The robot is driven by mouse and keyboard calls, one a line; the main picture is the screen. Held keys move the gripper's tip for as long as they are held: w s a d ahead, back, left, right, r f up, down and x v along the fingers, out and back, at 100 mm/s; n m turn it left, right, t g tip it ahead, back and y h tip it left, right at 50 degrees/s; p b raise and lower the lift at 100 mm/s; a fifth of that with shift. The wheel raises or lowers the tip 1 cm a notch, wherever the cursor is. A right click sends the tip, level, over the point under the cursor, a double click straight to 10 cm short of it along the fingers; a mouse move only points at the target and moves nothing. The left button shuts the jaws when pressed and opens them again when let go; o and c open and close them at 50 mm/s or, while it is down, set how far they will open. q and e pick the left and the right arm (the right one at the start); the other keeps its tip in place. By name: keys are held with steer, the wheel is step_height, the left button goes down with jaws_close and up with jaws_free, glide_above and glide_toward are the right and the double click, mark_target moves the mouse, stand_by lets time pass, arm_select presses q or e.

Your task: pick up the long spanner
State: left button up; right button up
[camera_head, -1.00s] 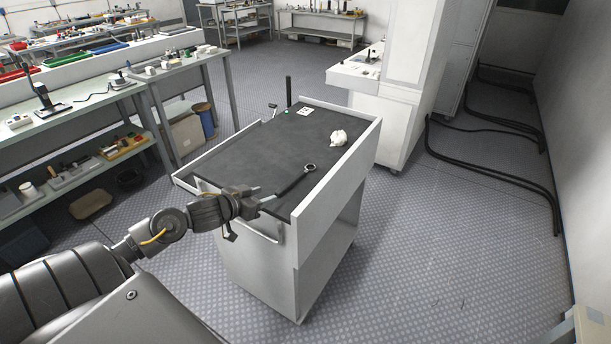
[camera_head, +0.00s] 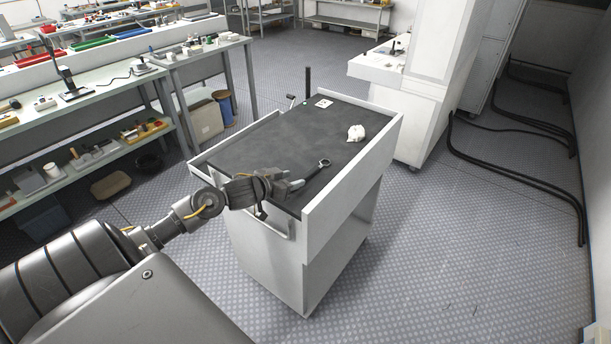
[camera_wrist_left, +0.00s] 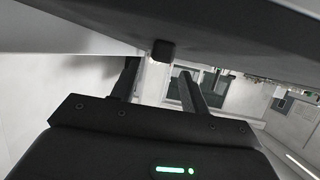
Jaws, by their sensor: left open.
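The long spanner (camera_head: 318,170) lies on the dark top of the white cart, near its front right corner. Its ring end points away from me, and its near end is hidden by my left gripper. My left gripper (camera_head: 294,186) is open at the front edge of the cart top, close to the spanner's handle end. I cannot tell whether they touch. In the left wrist view the two dark fingers of my left gripper (camera_wrist_left: 157,88) stand apart, and a small black block (camera_wrist_left: 163,50) shows just beyond them; I cannot tell whether it is the spanner. My right gripper is out of view.
The cart (camera_head: 352,206) has a raised right side wall beside the spanner and a handle at its front. A white crumpled object (camera_head: 356,133) and a small white card (camera_head: 323,103) lie farther back. The middle of the mat is clear. A workbench (camera_head: 110,80) stands at the left.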

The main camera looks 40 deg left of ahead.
mark_target(303, 176)
arm_select(q)
steer(key=x, duration=0.5)
steer(key=shift+w+d+f+p, duration=0.1)
steer(key=shift+w+d+p, duration=0.05)
steer(key=shift+p, duration=0.2)
jaws_close()
